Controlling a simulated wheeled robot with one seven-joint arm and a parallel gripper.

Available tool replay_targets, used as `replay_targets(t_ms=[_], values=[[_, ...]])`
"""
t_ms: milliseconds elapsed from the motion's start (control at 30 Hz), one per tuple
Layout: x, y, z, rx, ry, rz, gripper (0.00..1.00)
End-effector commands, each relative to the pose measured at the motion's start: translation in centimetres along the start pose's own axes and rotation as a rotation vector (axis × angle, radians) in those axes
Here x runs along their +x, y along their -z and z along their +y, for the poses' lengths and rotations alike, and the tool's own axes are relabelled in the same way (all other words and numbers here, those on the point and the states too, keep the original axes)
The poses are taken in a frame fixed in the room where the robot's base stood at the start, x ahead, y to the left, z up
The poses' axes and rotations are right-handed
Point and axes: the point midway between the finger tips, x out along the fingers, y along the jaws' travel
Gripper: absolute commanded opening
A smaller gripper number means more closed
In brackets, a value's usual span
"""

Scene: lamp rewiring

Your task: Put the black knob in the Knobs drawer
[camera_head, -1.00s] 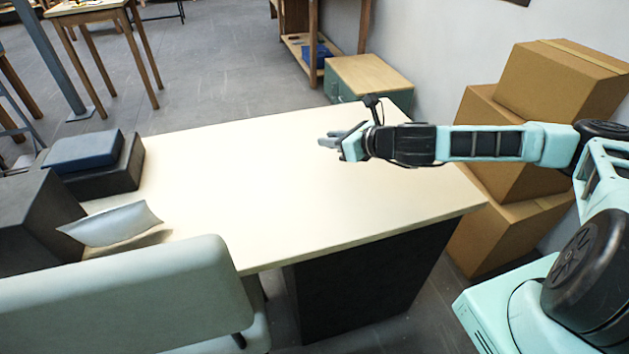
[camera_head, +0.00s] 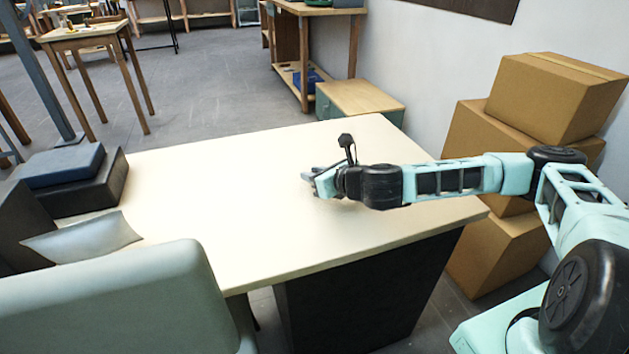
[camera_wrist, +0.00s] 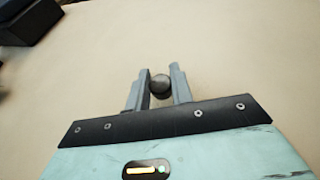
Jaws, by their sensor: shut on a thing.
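The black knob (camera_wrist: 159,84) shows in the wrist view as a small dark round piece between the two fingers. My gripper (camera_wrist: 160,82) is shut on it. In the head view my gripper (camera_head: 312,180) is over the pale desk top (camera_head: 240,210), left of my forearm; the knob cannot be made out there. How far it is above the desk is hard to tell. No drawer marked Knobs can be made out in either view.
Dark and blue boxes (camera_head: 65,165) sit at the desk's left end, near a tilted pale sheet (camera_head: 85,238). A grey-green chair back (camera_head: 110,300) stands in front. Cardboard boxes (camera_head: 545,100) are stacked at right. A wooden-topped low cabinet (camera_head: 360,97) stands behind the desk.

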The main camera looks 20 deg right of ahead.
Motion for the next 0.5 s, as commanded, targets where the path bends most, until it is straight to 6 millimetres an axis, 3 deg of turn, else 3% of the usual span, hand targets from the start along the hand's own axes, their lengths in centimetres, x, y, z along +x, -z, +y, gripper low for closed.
replay_targets(t_ms=[100, 433, 467, 500], values=[[0.59, 1.43, 0.01, 0.001, 0.0, 0.001, 0.01], [0.68, 1.64, 0.01, 0.0, -0.001, 0.0, 0.01], [0.69, 1.66, 0.01, 0.0, -0.001, 0.0, 0.25], [0.67, 1.6, 0.01, -0.001, -0.001, 0.0, 0.36]])
